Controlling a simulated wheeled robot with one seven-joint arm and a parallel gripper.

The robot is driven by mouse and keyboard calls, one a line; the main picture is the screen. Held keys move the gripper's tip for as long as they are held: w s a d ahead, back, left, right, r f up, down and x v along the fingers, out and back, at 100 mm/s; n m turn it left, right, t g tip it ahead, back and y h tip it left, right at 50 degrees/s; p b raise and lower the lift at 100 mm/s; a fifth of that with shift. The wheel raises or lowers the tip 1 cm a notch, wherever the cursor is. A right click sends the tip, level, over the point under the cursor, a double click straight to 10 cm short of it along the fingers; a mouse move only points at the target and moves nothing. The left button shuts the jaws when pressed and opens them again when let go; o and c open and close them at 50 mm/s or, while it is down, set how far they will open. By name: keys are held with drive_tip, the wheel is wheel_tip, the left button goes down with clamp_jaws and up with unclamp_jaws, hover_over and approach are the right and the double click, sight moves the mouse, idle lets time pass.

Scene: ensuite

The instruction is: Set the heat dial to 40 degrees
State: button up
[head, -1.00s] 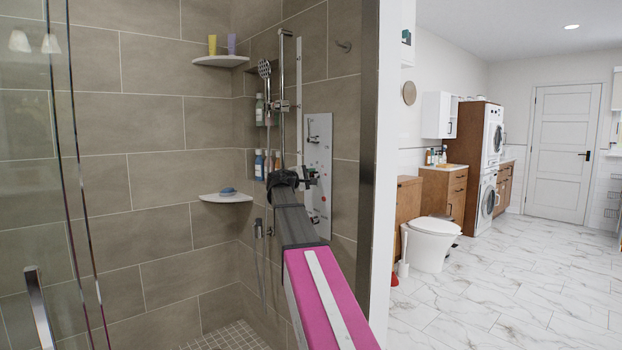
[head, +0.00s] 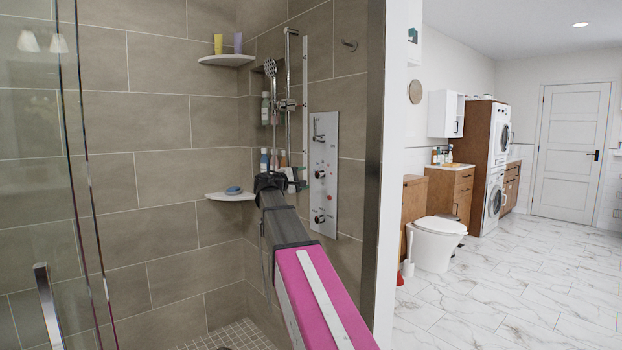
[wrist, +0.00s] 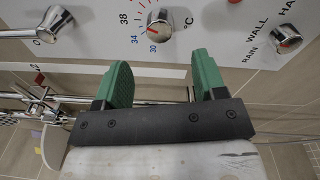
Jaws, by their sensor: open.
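The heat dial (wrist: 160,27) is a round chrome knob on a pale shower panel. In the head view the heat dial (head: 319,174) is the middle knob of the panel (head: 325,198). My gripper (wrist: 162,60) is open and empty. Its two green fingers lie either side of the dial in the picture, short of it and apart from it.
A chrome lever knob (wrist: 53,22) marked 0 is left of the dial, and a RAIN/WALL knob (wrist: 284,39) is right. A shower rail (head: 288,75) with bottles and a corner shelf (head: 231,197) stand left of the panel. The glass door (head: 75,200) is farther left.

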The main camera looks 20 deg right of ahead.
drive_tip(key=shift+v, duration=1.5)
drive_tip(key=s+a+f+m+g+y, duration=0.1)
drive_tip(key=s+f+y, duration=0.25)
drive_tip(key=f, duration=0.75)
drive_tip(key=s+a+f+m+g+y, duration=0.15)
drive_tip(key=s+f, duration=0.25)
drive_tip(key=f, duration=0.8)
drive_tip(key=s+a+f+g+y, duration=0.1)
drive_tip(key=s+f+y, duration=0.2)
drive_tip(key=f, duration=0.8)
drive_tip(key=s+a+f+m+g+y, duration=0.2)
drive_tip(key=s+a+f+y, duration=0.2)
drive_tip(key=s+f, duration=0.5)
drive_tip(key=s+a+f+m+g+y, duration=0.2)
drive_tip(key=s+a+f, duration=0.4)
drive_tip(key=s+f, duration=0.4)
drive_tip(key=f+m+y, duration=0.1)
drive_tip(key=f+y, duration=0.1)
drive_tip(key=shift+y, duration=0.3)
drive_tip(key=shift+a, duration=0.15)
